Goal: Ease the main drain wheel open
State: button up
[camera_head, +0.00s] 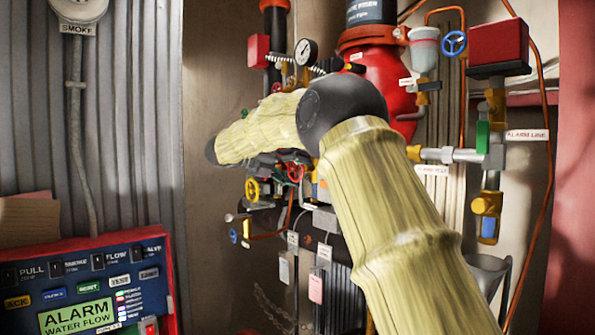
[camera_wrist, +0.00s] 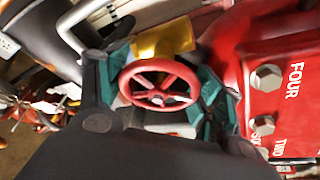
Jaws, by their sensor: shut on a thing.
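In the wrist view, a red spoked handwheel (camera_wrist: 160,72) sits between the teal pads of my gripper (camera_wrist: 162,90). The fingers stand on its left and right sides, and the gripper is shut on it. A yellow valve part (camera_wrist: 163,38) shows just behind the wheel. No readable label marks this wheel as the main drain. In the head view, a red wheel (camera_head: 295,172) shows below my forearm, beside a yellow wheel (camera_head: 252,190). My arm covers much of the pipework there, and the gripper's grip cannot be made out in that view.
Red housing with large bolts (camera_wrist: 268,77) stands close right of my gripper. A gauge (camera_head: 306,52), a blue wheel (camera_head: 453,43) and a red box (camera_head: 498,45) are above and right. An alarm panel (camera_head: 170,290) is at lower left. Copper pipes run around the riser.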

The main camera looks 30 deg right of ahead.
jog(key=shift+n, duration=0.5)
jog(key=o, duration=1)
jog(key=shift+o, duration=0.2)
jog(key=v, duration=1.2)
jog(key=shift+w+f+g, duration=0.2)
jog(key=shift+f+g, duration=0.05)
jog(key=shift+g, duration=0.05)
